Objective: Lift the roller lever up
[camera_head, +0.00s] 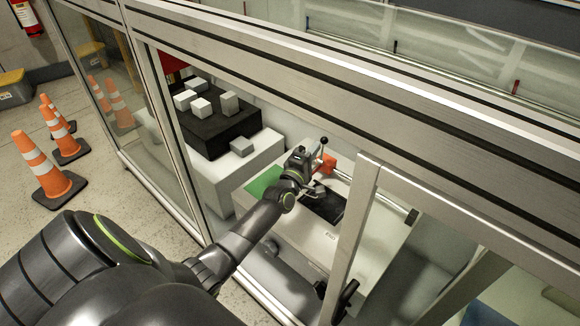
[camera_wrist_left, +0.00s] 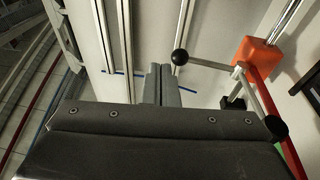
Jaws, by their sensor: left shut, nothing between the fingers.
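The roller lever (camera_head: 319,151) is a thin metal rod with a black ball knob, standing by an orange-red block inside the framed enclosure. In the left wrist view the lever (camera_wrist_left: 212,64) shows right of my fingers, with one black ball close to the fingertips and another dark ball at the lower right. My left gripper (camera_head: 306,162) reaches through the opening and is beside the lever. My right gripper is out of view.
An orange-red block (camera_wrist_left: 255,56) is at the lever's base. A metal frame post (camera_head: 355,230) and top beam (camera_head: 400,110) bound the opening around my arm. A black tray (camera_head: 212,128) with several white blocks is to the left. Traffic cones (camera_head: 48,172) stand outside.

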